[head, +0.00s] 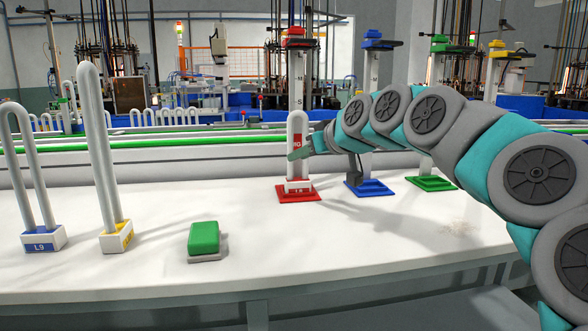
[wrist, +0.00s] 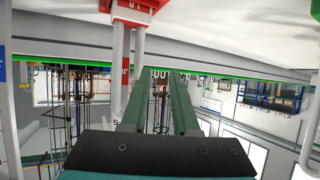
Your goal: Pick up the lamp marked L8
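A white U-shaped lamp (head: 298,125) stands upright on a red square pad (head: 283,195); its small white base has a red label that looks like L8. In the wrist view, which is upside down, its base (wrist: 133,12) is at the top and its tubes run down left of my fingers. My gripper (head: 304,147) is at the lamp's mid-height, with a teal finger overlapping its tubes in the head view. In the wrist view my gripper (wrist: 163,73) has a gap between its fingers, with no lamp between them. Contact cannot be told.
Lamp L9 (head: 44,238) and a yellow-labelled lamp (head: 116,237) stand at left. A green block (head: 204,238) sits on the white table (head: 300,263). Blue (head: 370,187) and green (head: 431,183) pads with posts are right of the red pad, behind my arm. The front middle is clear.

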